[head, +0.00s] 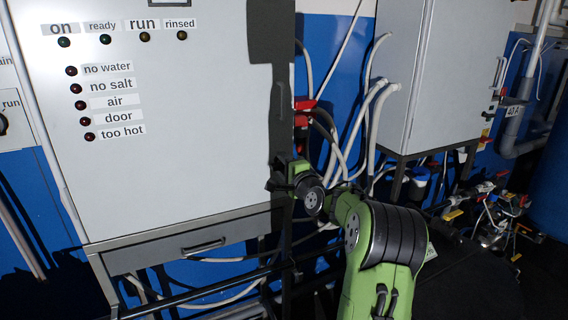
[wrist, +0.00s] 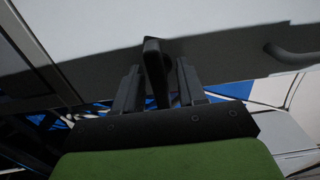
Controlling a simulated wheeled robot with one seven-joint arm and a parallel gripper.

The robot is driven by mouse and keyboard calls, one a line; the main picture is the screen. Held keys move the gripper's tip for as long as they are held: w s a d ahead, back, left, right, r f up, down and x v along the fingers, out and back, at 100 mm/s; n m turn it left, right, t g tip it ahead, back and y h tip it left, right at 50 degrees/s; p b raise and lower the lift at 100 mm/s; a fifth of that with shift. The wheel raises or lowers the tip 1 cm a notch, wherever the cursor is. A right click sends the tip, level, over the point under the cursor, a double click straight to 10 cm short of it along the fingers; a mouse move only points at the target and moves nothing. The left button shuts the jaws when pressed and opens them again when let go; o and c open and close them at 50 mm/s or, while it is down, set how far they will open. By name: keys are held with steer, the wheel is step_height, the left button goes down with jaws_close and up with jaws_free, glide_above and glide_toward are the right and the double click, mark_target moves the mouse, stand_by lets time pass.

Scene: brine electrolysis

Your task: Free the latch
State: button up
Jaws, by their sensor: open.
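A dark latch handle (wrist: 154,62) stands out from the light grey cabinet face in the wrist view. My gripper (wrist: 158,78) has its two dark fingers apart, one on each side of the handle. I cannot tell whether either finger touches it. In the head view, my gripper (head: 276,178) is at the right edge of the large grey cabinet (head: 190,180). There the latch is hidden by or lost against my dark gripper and the shadow.
The cabinet front carries indicator lamps and labels (head: 104,110), with a drawer handle (head: 203,245) below. A second grey cabinet (head: 420,70) stands to the right. White hoses (head: 362,120) and a red part (head: 304,103) lie between the cabinets. Pipes and valves (head: 500,215) crowd the far right.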

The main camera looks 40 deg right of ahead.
jaws_close()
steer(key=shift+f+n+b, duration=0.1)
steer(key=shift+n+b, duration=0.3)
steer(key=shift+b, duration=0.1)
steer(key=n+b, duration=0.3)
steer(key=shift+f, duration=0.1)
steer(key=n+b, duration=0.7)
steer(key=n, duration=0.2)
steer(key=shift+n+b, duration=0.4)
steer(key=n+b, duration=0.2)
steer(key=n, duration=0.2)
steer(key=shift+n, duration=0.4)
